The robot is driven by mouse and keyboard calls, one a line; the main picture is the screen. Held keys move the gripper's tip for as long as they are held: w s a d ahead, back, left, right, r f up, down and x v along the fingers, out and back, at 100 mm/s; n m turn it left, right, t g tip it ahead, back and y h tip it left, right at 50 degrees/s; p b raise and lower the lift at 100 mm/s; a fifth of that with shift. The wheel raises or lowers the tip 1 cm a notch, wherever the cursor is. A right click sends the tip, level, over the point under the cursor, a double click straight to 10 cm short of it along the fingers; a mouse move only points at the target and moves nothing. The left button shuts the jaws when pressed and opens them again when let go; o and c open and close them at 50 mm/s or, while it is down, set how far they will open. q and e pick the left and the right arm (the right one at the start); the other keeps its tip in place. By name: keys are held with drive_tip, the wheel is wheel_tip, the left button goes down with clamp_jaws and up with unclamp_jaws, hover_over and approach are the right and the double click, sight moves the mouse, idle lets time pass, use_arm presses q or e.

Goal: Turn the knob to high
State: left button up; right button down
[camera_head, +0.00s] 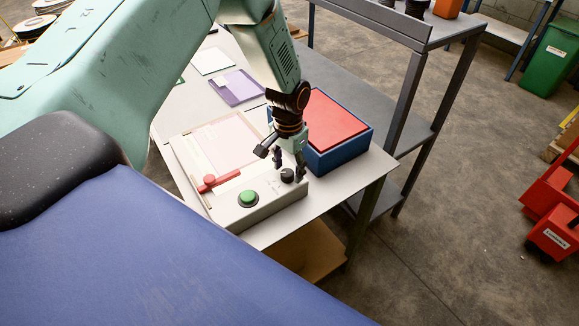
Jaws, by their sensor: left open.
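A light grey press unit (228,214) sits at the near end of the grey table. On its front panel are a green round button (248,198) and a small black knob (287,175). A red lever (219,180) lies across its left part. My left gripper (281,165) points down just over the right side of the panel. Its fingers are open, close around or right beside the knob; I cannot tell whether they touch it. The knob's marking is too small to read. My right gripper is not in view.
A blue box with a red top (335,128) stands right behind my left gripper. A purple sheet (237,88) and a white sheet (211,61) lie farther back. A grey shelf (415,75) stands to the right. Red equipment (551,215) is on the floor at far right.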

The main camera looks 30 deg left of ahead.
use_arm(q)
drive_tip(key=shift+s+a+f, duration=0.1)
drive_tip(key=shift+f, duration=0.1)
drive_tip(key=shift+s+r, duration=0.15)
drive_tip(key=shift+s, duration=0.2)
drive_tip(key=shift+w, duration=0.1)
drive_tip(key=shift+c, duration=0.5)
drive_tip(key=shift+w+f, duration=0.2)
drive_tip(key=shift+w, duration=0.1)
drive_tip(key=c, duration=0.3)
drive_tip(key=shift+c, duration=0.7)
drive_tip(key=shift+s+r, duration=0.15)
drive_tip(key=shift+s, duration=0.1)
drive_tip(key=c, duration=0.5)
drive_tip(key=shift+w, duration=0.1)
drive_tip(key=shift+c, duration=0.5)
